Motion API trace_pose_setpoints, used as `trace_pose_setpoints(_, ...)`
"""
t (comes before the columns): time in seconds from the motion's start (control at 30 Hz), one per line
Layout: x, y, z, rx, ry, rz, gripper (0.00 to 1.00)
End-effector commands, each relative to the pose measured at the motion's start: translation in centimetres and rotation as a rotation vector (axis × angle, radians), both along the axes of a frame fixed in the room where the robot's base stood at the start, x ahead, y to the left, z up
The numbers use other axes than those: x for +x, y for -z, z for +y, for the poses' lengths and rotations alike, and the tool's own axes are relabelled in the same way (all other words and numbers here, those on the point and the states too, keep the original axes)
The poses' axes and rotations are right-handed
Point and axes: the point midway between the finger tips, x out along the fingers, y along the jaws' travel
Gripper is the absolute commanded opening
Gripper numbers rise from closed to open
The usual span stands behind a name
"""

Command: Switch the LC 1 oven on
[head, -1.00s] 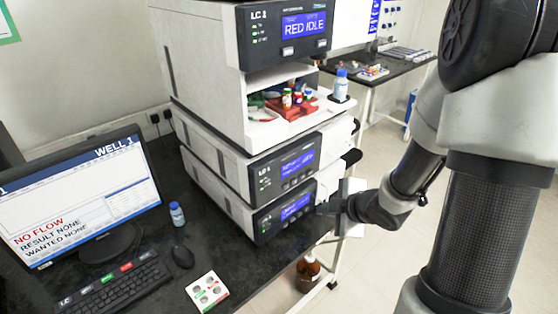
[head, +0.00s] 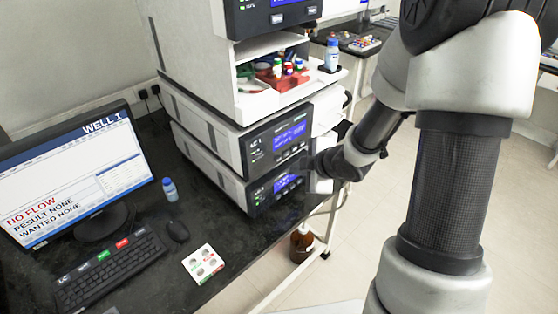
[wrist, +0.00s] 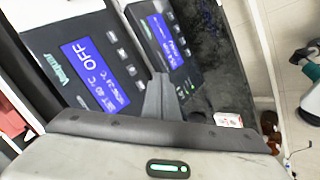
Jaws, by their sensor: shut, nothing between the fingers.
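The LC 1 oven appears to be the middle unit of the stack, its dark front panel (head: 262,150) lit. In the wrist view its blue display (wrist: 88,72) reads OFF, SET 40 °C and NOW 24 °C, with small buttons (wrist: 122,54) beside it. A second panel with a blue display (wrist: 162,40), the lower unit, stands to its right there. My gripper (wrist: 160,80) is shut and empty, its fingertips in front of the panels near the gap between them. In the head view my gripper (head: 306,165) is at their right end; contact cannot be told.
The upper unit (head: 265,12) stands above an open bay with a red rack (head: 282,80) and bottles. A monitor (head: 75,180), keyboard (head: 110,268) and mouse (head: 177,231) are on the dark bench at left. A brown bottle (head: 301,243) stands below the bench edge.

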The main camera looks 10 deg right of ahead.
Motion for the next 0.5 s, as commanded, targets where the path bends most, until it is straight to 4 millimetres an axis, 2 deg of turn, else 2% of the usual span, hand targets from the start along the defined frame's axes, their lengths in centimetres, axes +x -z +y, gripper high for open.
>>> trace_pose_setpoints(0.2,1.8,0.0,1.3,0.001,-0.001,0.0,0.0)
trace_pose_setpoints(0.5,2.3,0.0,1.6,0.0,0.001,0.0,0.0)
